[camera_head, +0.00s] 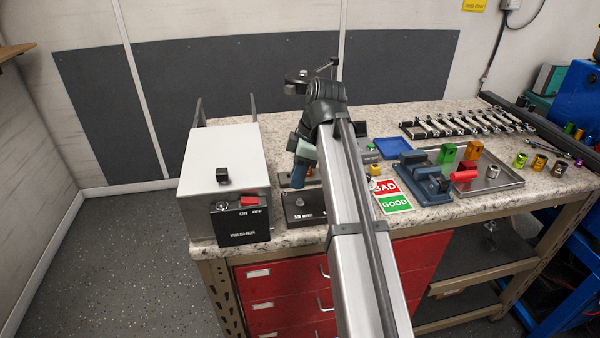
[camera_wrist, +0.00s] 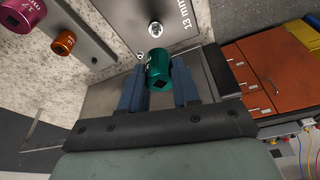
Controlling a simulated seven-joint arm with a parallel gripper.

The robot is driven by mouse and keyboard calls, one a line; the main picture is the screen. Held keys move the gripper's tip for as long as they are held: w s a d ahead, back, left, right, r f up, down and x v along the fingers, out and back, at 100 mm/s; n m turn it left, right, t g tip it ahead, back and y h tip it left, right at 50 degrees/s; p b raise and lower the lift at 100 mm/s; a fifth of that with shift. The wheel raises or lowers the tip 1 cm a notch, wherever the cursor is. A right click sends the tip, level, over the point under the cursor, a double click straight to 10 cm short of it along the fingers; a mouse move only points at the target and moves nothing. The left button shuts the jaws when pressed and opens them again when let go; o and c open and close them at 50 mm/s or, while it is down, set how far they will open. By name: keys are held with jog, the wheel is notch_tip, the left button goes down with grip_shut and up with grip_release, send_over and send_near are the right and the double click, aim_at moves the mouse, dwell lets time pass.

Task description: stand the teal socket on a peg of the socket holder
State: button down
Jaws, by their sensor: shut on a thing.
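In the wrist view the teal socket (camera_wrist: 158,70) is between the two fingers of my gripper (camera_wrist: 160,88), which is shut on it. The black socket holder (camera_wrist: 185,25) lies beyond the socket, with a "13 mm" label and a bright metal peg (camera_wrist: 155,28). The socket appears just short of this peg in the picture; I cannot tell the gap between them. In the head view my gripper (camera_head: 298,180) points down over the holder (camera_head: 305,208), beside the washer box. The teal socket cannot be made out there.
A magenta socket (camera_wrist: 16,14) and an orange socket (camera_wrist: 64,42) are on a strip at left in the wrist view. The grey washer box (camera_head: 225,160) stands close left of my gripper. The blue vise (camera_head: 425,175) and metal tray (camera_head: 490,180) are to the right.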

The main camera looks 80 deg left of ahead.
jog(key=a, duration=1.3)
jog(key=shift+w+x, duration=0.2)
jog(key=shift+x, duration=0.9)
jog(key=shift+w+x, duration=0.15)
jog(key=shift+x, duration=0.95)
jog(key=shift+d+f, duration=0.15)
jog(key=shift+f, duration=1.1)
jog(key=c, duration=0.7)
grip_release()
jog(key=shift+c, duration=0.2)
jog(key=shift+r, duration=0.1)
jog(key=v, duration=1.3)
jog(key=shift+r, duration=0.35)
